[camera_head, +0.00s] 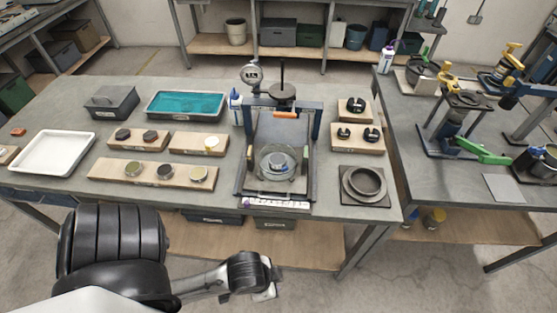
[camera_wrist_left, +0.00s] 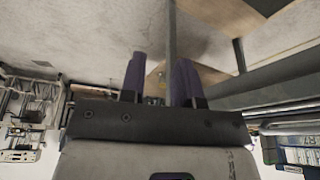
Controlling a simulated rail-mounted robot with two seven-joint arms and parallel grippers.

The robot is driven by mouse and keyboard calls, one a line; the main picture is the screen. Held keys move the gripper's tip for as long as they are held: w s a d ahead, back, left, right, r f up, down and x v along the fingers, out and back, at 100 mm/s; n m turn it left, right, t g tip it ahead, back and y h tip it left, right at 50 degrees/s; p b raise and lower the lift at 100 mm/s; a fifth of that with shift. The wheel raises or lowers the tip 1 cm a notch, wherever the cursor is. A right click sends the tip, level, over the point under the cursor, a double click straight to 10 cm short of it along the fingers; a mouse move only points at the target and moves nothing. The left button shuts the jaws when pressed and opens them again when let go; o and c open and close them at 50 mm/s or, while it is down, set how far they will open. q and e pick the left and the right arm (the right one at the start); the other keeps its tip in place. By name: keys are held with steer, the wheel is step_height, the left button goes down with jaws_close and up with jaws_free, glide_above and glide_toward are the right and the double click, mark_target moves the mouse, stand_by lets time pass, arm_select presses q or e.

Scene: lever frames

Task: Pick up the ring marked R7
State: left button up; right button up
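No marking R7 can be read on any ring in the head view. A large grey ring (camera_head: 365,183) lies on a dark square plate at the right of the near bench. Small dark ring-like parts (camera_head: 371,135) sit on wooden boards behind it. My left gripper (camera_wrist_left: 159,78) is open and empty in the left wrist view, its two purple fingers apart. In the head view, my left arm's end (camera_head: 262,286) is low in front of the bench, away from the rings; its fingers are hardly visible. My right gripper is not in view.
A press-like fixture (camera_head: 282,140) with a dial gauge (camera_head: 251,75) stands mid-bench. A white tray (camera_head: 53,153), teal-lined tray (camera_head: 186,105) and wooden boards with round pieces (camera_head: 150,175) fill the left. A second bench (camera_head: 450,190) with tools stands right.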

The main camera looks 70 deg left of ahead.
arm_select(q)
steer(key=shift+o, duration=0.9)
steer(key=o, duration=0.7)
steer(key=shift+c, duration=0.2)
